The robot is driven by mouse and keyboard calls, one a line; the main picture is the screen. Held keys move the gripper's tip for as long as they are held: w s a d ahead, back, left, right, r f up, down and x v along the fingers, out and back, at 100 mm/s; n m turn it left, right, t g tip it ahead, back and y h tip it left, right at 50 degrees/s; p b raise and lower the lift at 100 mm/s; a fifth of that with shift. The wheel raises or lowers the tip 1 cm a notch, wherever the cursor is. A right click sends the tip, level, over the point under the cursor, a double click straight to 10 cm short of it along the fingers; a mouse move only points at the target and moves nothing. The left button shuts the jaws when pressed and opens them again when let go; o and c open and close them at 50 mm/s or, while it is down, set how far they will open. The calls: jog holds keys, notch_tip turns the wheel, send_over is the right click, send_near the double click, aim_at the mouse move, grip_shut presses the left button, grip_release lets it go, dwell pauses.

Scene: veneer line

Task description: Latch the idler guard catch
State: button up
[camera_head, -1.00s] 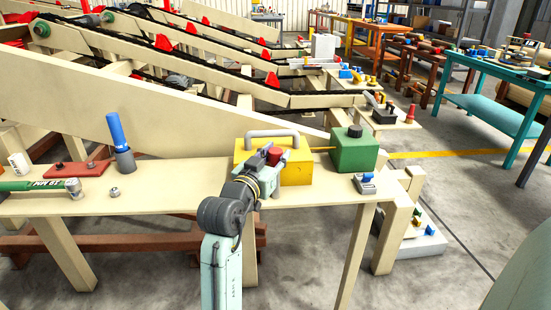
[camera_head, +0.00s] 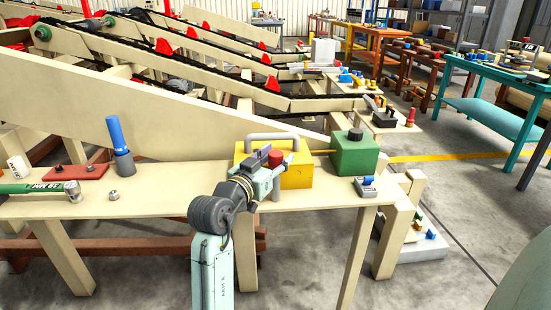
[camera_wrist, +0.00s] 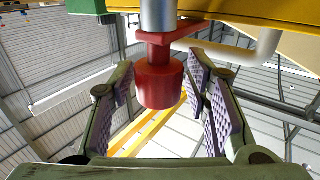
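A red catch with a round knob (camera_head: 276,158) tops a grey post (camera_head: 276,192) in front of the yellow box (camera_head: 297,176) with the grey handle. In the wrist view the red knob (camera_wrist: 160,84) hangs from a red arm on the grey post (camera_wrist: 158,14); this view looks upside down. My gripper (camera_head: 271,172) is at the post, its body to the left of it. In the wrist view its two green fingers with purple pads stand either side of the knob, with narrow gaps showing. The fingers look open, not closed on the knob. The head view partly hides the contact.
A green box (camera_head: 356,157) with a dark cap and a small grey-and-blue device (camera_head: 366,187) stand to the right on the bench (camera_head: 120,205).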

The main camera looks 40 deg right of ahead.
jog(key=shift+o, duration=0.5)
jog(key=v, duration=1.2)
